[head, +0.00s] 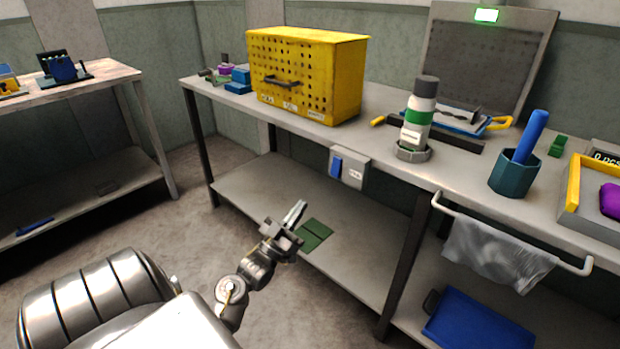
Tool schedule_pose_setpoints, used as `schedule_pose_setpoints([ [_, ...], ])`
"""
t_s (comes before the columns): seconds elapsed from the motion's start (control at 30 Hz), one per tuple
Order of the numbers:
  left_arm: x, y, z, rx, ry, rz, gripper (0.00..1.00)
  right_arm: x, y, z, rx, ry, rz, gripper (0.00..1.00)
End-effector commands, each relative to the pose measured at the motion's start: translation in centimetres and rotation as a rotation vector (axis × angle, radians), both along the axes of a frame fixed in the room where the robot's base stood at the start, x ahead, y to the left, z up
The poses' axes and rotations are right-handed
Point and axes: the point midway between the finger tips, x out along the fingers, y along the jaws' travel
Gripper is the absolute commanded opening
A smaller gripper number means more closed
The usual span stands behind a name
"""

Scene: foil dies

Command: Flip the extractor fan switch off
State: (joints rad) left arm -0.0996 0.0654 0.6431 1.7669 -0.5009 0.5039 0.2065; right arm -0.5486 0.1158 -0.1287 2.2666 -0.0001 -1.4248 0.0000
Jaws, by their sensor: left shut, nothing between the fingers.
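A grey switch box (349,167) with a blue rocker (336,166) is fixed to the front edge of the workbench (232,112). A small label sits to the right of the rocker, too small to read. My left gripper (297,213) is shut and empty, below and left of the box and apart from it. Its fingers point up and to the right. A grey panel (470,62) with a lit green sign (486,15) stands at the back of the bench; I cannot tell if it is the extractor fan. My right gripper is out of view.
A yellow perforated cabinet (340,80) stands on the bench above the switch box. A rail with a grey cloth (495,252) sticks out at the right. Green pads (314,234) lie on the lower shelf (350,235). Open floor lies left of my gripper.

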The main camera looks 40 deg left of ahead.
Motion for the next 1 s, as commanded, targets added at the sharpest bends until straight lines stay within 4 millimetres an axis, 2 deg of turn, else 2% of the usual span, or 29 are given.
schedule_pose_setpoints([
  [0.43, 7.4, 0.2, 5.0, -0.001, -0.003, -0.001, 0.0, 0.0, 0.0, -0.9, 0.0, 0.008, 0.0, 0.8],
  [0.53, 9.0, 0.2, 4.4, -0.001, -0.001, -0.001, 0.0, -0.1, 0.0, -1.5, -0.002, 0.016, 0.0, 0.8],
  [0.7, 10.6, 0.3, 4.0, 0.0, 0.001, 0.0, 0.0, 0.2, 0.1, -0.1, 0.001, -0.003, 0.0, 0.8],
  [1.0, 11.3, 0.2, 3.9, 0.0, 0.001, 0.0, 0.0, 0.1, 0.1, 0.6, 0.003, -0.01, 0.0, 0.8],
])
